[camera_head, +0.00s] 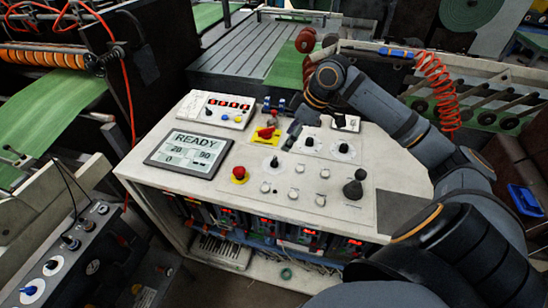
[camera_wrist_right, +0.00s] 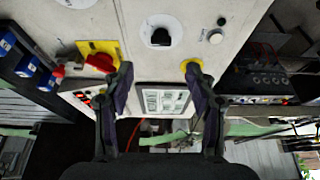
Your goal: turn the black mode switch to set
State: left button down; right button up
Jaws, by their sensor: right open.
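A black knob on a white round dial (camera_head: 274,162) sits on the sloped white console panel, right of the screen. It also shows in the right wrist view as a black knob (camera_wrist_right: 160,37) on a white disc, beyond the fingertips and roughly centred between them. Two more black knobs on white dials (camera_head: 309,142) (camera_head: 343,148) stand further right. Their labels are too small to read, so I cannot tell which is the mode switch. My right gripper (camera_head: 292,137) is open and empty above the panel, apart from the knobs. My left gripper is not in view.
The screen (camera_head: 188,151) reads READY. A red switch on a yellow plate (camera_head: 267,132) and a red button with yellow collar (camera_head: 239,174) flank the knob. A black joystick (camera_head: 353,188) and several white buttons stand right. Bare panel lies at the front left.

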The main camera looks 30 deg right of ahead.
aim_at(275, 159)
jog(key=p+x, duration=0.1)
jog(key=x, duration=0.8)
jog(key=shift+a+f, duration=0.15)
jog(key=shift+a, duration=0.05)
jog(key=shift+w+f, duration=0.1)
jog(key=shift+f, duration=0.3)
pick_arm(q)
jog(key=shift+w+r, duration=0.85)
pick_arm(e)
jog(key=shift+c, duration=0.5)
jog(key=c, duration=1)
jog(key=shift+c, duration=0.2)
